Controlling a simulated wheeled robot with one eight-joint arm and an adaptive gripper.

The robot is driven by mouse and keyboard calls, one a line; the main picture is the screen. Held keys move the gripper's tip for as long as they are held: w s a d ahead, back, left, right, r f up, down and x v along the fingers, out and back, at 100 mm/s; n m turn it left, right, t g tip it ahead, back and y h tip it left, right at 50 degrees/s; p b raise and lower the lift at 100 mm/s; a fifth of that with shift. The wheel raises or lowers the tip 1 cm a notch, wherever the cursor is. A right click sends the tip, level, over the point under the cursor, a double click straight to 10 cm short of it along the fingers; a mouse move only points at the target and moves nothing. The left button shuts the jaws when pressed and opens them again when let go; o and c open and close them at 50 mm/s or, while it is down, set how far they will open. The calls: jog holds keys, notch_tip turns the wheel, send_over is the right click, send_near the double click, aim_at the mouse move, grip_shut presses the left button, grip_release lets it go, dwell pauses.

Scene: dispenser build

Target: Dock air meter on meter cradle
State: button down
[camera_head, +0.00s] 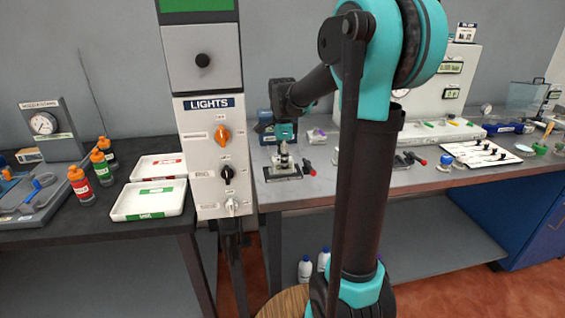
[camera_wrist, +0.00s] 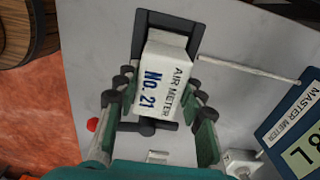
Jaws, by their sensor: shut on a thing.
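The air meter (camera_wrist: 162,78) is a pale box marked "AIR METER No. 21" in the wrist view. My gripper (camera_wrist: 158,92) is shut on it, with one finger along each side. A dark frame (camera_wrist: 197,38), seemingly the meter cradle, shows behind the meter's upper end. The meter hides much of it, and I cannot tell whether they touch. In the head view my gripper (camera_head: 284,147) points down over a dark base plate (camera_head: 290,177) on the grey bench; the meter is too small there to read.
A blue-framed master meter (camera_wrist: 296,132) stands right of the held meter, with a thin pale rod (camera_wrist: 250,70) nearby. A red knob (camera_wrist: 92,125) lies to the left. The LIGHTS panel (camera_head: 208,150) rises left of my arm. A blue device (camera_head: 265,127) stands behind my gripper.

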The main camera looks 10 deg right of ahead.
jog(key=shift+f, duration=0.1)
jog(key=c, duration=0.9)
grip_release()
notch_tip(320, 180, up, 12)
jog(key=shift+r, duration=0.15)
